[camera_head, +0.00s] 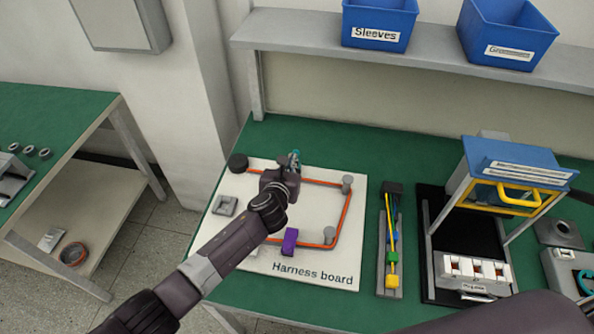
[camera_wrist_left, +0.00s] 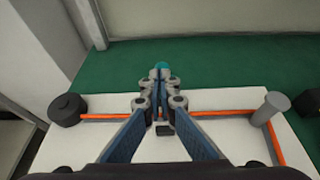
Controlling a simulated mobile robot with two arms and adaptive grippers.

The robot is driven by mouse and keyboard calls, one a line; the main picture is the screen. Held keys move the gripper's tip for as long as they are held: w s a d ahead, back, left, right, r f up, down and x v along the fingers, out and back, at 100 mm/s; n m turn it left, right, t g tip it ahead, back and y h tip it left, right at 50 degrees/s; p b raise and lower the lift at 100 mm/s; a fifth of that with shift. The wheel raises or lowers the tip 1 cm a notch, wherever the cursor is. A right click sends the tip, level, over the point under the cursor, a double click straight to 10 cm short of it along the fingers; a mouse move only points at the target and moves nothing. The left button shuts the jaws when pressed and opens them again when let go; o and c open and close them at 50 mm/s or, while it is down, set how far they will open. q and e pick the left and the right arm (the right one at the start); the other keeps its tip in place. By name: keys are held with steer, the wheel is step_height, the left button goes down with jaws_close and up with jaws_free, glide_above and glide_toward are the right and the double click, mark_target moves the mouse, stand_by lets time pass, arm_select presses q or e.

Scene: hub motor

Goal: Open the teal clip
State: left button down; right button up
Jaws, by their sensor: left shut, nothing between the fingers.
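The teal clip (camera_head: 295,157) is on the far side of the white harness board (camera_head: 340,270), by the orange cable (camera_head: 349,215). Only a small teal part of it shows, just past my left fingertips; the rest is hidden by the gripper. In the left wrist view the teal part (camera_wrist_left: 161,66) shows straight beyond the fingertips. My left gripper (camera_head: 293,168) is shut and empty over the board's far part, its fingertips (camera_wrist_left: 160,82) right at the clip. I cannot tell whether they touch it or whether the clip is open. My right gripper is not in view.
A purple clip (camera_head: 290,241) sits on the cable's near run. Grey posts (camera_head: 347,184) and a dark round post (camera_head: 238,163) stand on the board. A wire holder (camera_head: 391,190) and a blue-topped stand (camera_head: 515,165) are to the right. Green table lies bare behind the board.

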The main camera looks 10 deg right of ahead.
mark_target(294, 152)
arm_select(q)
steer(key=shift+w+d+r, duration=0.15)
steer(key=shift+w+r, duration=0.2)
steer(key=w, duration=0.2)
steer(key=shift+w+d+r, duration=0.15)
steer(key=shift+w+d, duration=0.25)
steer(key=shift+w+d+r, duration=0.15)
steer(key=shift+w+d, duration=0.1)
steer(key=shift+w, duration=0.1)
steer(key=shift+w+d, duration=0.15)
steer(key=shift+w, duration=0.2)
steer(key=shift+w+d, duration=0.2)
steer(key=shift+w, duration=0.25)
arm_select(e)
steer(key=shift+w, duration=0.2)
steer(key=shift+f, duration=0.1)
